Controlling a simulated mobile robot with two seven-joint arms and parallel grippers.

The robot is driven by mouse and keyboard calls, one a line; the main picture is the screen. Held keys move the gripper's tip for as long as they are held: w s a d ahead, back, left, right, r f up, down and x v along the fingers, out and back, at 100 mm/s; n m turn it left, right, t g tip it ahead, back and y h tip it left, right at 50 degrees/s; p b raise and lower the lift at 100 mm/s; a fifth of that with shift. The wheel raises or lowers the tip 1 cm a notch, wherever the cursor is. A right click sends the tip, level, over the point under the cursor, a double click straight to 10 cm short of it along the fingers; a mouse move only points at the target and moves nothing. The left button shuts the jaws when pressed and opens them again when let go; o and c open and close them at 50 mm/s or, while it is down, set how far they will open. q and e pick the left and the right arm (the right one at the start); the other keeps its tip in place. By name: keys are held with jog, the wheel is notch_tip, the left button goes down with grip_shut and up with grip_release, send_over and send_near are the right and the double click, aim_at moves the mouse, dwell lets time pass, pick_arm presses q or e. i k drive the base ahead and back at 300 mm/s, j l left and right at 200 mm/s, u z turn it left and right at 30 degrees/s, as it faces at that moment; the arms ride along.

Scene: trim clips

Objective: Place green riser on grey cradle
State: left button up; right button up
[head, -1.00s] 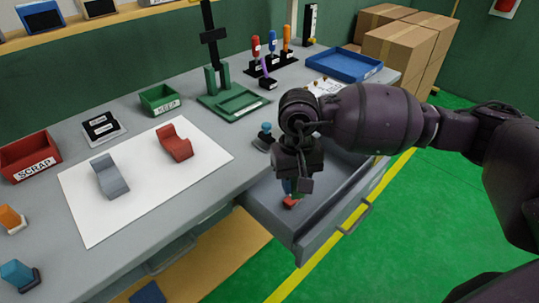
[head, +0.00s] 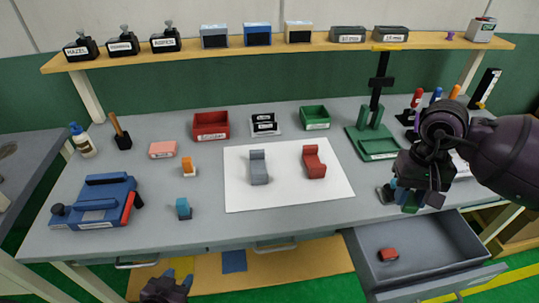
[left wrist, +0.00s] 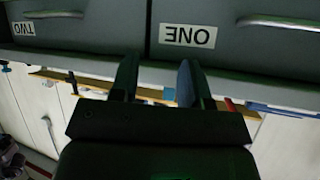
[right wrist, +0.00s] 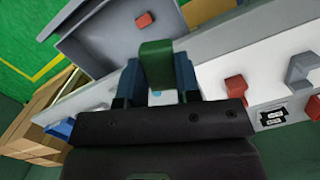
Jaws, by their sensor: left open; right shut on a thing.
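The green riser (right wrist: 157,65) is between the fingers of my right gripper (right wrist: 160,85), which is shut on it. In the head view the right gripper (head: 418,192) holds the green riser (head: 410,207) near the bench's front edge, at the back left of the open drawer. The grey cradle (head: 259,168) stands on the white sheet, left of the red cradle (head: 313,162). The right gripper is well to the right of both. My left gripper (head: 165,287) is open and empty, low in front of the bench; its fingers also show in the left wrist view (left wrist: 158,80).
The open drawer (head: 365,262) holds a red block (head: 388,254). The white sheet (head: 285,190) is otherwise bare. A green stand (head: 375,142) is near the right gripper. A blue fixture (head: 97,203), an orange piece (head: 188,167) and a blue piece (head: 183,208) lie to the left.

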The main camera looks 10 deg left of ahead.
aim_at(258, 167)
jog(key=i+u, duration=0.2)
jog(key=u, duration=0.2)
jog(key=i+l+u, duration=0.15)
jog(key=u, duration=0.25)
jog(key=i+l+u, duration=0.2)
jog(key=u, duration=0.15)
